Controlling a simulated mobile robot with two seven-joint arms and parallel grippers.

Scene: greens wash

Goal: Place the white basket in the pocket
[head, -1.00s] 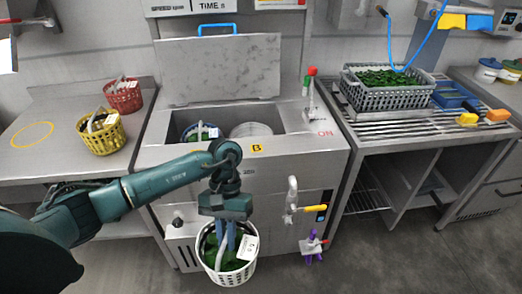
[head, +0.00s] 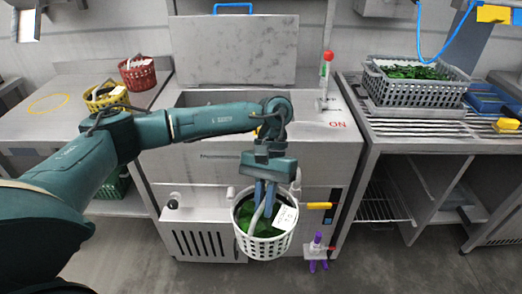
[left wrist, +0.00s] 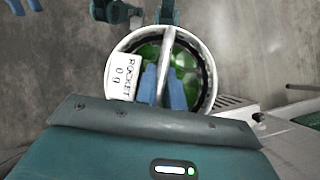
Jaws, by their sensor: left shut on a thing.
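My left gripper (head: 264,198) is shut on the handle of the white basket (head: 263,247), which hangs in front of the steel washer. The basket is round and slatted, with green leaves and a white label inside. In the left wrist view the blue fingers (left wrist: 163,88) straddle the handle of the basket (left wrist: 116,48), and the label reads ROCKET 0 g. The washer's basin (head: 200,98) is open under a raised lid (head: 235,50). My left arm covers much of the basin, so I cannot make out its pockets. My right gripper is not in view.
A yellow basket (head: 105,98) and a red basket (head: 138,74) stand on the left table. A green basket (head: 112,187) is below it. A grey crate of greens (head: 415,88) sits on the right rack. A yellow-handled tap (head: 318,206) juts from the washer front beside the white basket.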

